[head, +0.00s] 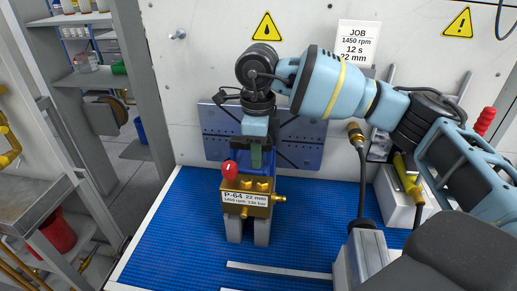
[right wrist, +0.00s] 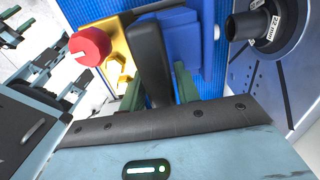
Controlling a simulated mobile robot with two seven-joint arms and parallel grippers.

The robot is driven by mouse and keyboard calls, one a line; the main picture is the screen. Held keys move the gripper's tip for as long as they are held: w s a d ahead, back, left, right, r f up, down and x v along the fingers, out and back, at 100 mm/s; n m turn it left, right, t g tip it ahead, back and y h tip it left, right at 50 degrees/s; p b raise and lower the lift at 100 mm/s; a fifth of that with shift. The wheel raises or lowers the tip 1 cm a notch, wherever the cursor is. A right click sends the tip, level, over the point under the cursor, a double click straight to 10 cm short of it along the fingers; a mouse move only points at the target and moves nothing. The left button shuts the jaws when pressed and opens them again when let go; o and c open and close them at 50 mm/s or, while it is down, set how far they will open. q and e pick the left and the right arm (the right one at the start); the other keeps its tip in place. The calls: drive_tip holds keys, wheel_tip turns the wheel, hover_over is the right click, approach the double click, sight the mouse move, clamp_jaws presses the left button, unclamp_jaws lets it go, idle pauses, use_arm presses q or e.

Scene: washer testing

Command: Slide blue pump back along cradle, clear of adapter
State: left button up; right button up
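The blue pump (right wrist: 185,40) has a brass block (head: 246,197) labelled P-64 22 mm and a red knob (head: 229,169). It rests on a grey-legged cradle (head: 234,229) on the blue mat. My right gripper (head: 256,155) reaches down over the pump. In the right wrist view its green fingers (right wrist: 158,90) stand either side of the black handle (right wrist: 150,60); whether both press on it is unclear. The dark round adapter (right wrist: 245,26), marked 22 mm, faces the pump's blue nose across a small gap. In the head view the arm hides the adapter. My left gripper is not in view.
A perforated blue-grey plate (head: 302,148) stands against the back wall behind the pump. A hose with a brass fitting (head: 357,139) and a yellow tool (head: 407,178) stand to the right. A pale strip (head: 280,275) lies in front. The mat left of the pump is clear.

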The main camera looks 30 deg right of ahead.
drive_tip(key=shift+o, duration=1.4)
wheel_tip(320, 180, up, 8)
drive_tip(key=shift+f, duration=0.1)
